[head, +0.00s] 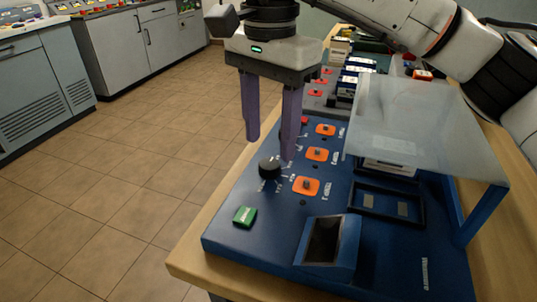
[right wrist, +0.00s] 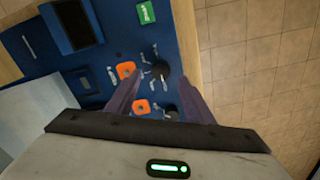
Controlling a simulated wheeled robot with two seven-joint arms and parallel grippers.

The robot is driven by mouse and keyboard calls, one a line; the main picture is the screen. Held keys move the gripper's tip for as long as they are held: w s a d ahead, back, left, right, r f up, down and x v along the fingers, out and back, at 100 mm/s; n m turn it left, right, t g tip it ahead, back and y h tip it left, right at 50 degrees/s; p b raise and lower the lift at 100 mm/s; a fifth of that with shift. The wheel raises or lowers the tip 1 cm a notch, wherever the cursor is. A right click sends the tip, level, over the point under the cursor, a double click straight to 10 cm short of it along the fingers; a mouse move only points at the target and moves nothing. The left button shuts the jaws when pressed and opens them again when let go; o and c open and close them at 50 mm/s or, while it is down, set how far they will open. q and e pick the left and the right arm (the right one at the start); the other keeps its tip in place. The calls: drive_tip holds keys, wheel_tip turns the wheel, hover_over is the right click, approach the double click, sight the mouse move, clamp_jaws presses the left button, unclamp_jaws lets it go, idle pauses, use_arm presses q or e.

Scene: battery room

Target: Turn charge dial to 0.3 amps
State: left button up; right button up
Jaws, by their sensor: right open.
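The charge dial is a round black knob (head: 269,166) with pale markings around it, on the blue charger panel (head: 225,240). In the right wrist view the dial (right wrist: 158,71) shows just beyond and between the fingertips. Its exact pointer setting is too small to read. My right gripper (head: 268,150) is open and points down, with purple-grey fingers; it also shows in the right wrist view (right wrist: 161,85). It is empty. In the head view its tips are at the dial's far side, and I cannot tell whether they touch the dial. My left gripper is not in view.
A green button (head: 245,216) and orange switches (head: 306,186) sit close to the dial. A dark tilted display (head: 325,240) is at the panel's front. A translucent cover (head: 420,115) stands over the panel's right side. Several batteries (head: 346,86) stand behind. The floor at left is clear.

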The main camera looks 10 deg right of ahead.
sight(269, 163)
wheel_tip(269, 163, down, 4)
drive_tip(key=shift+r, duration=0.1)
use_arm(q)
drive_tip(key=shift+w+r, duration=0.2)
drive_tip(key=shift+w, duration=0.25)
use_arm(e)
drive_tip(key=shift+f, duration=0.4)
drive_tip(key=shift+c, duration=0.3)
drive_tip(key=shift+w, duration=0.1)
drive_tip(key=c, duration=1)
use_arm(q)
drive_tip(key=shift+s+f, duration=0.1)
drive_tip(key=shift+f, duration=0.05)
